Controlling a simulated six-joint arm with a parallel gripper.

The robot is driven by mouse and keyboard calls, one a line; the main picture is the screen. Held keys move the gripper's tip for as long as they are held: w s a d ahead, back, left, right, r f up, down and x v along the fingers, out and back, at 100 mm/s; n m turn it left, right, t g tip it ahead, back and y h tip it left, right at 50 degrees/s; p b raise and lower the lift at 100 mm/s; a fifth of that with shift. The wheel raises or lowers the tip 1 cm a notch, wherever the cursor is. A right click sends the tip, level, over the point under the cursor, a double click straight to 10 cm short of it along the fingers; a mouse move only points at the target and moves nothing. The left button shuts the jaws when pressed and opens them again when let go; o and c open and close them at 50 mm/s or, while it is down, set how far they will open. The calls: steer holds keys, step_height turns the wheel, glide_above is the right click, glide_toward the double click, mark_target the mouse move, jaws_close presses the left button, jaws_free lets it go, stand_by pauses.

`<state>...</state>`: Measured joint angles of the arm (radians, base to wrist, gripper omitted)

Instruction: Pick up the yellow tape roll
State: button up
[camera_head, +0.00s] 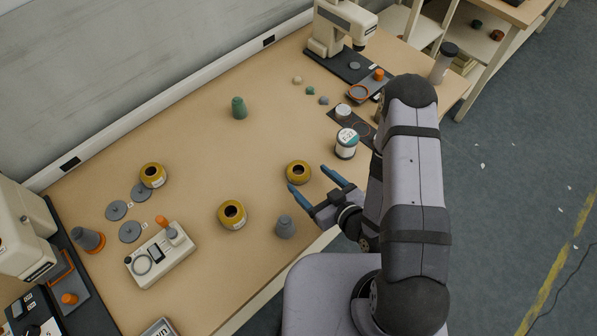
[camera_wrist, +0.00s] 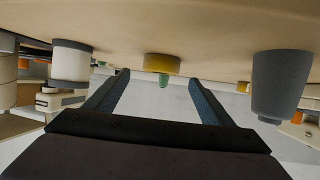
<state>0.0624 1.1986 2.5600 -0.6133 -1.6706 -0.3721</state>
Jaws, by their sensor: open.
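Three yellow tape rolls with dark centre holes stand on the table in the head view. One (camera_head: 298,180) is right by the fingertips of my gripper (camera_head: 307,177), one (camera_head: 231,224) is to the lower left, and one (camera_head: 152,182) is farther left. My gripper is open and empty, reaching in low from the right with blue fingers. In the wrist view, which shows the table on top, the nearest roll (camera_wrist: 163,64) appears between and just beyond the fingertips (camera_wrist: 158,76). I cannot tell whether either finger touches it.
A grey tapered piece (camera_head: 285,227) stands below my gripper, and a white labelled jar (camera_head: 346,146) stands above right. A green piece (camera_head: 238,108) is farther back. A white device (camera_head: 160,256) and grey discs (camera_head: 130,231) lie left. The table between them is clear.

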mark_target(299, 170)
steer(key=shift+b+x, duration=1.05)
steer(key=shift+b, duration=0.05)
steer(key=shift+w+a, duration=0.1)
steer(key=shift+w+a+p, duration=0.15)
steer(key=shift+p, duration=0.25)
steer(key=p+x, duration=0.1)
steer(key=x, duration=0.2)
steer(key=shift+p+x, duration=0.35)
steer(key=shift+x, duration=0.45)
steer(key=c, duration=1.1)
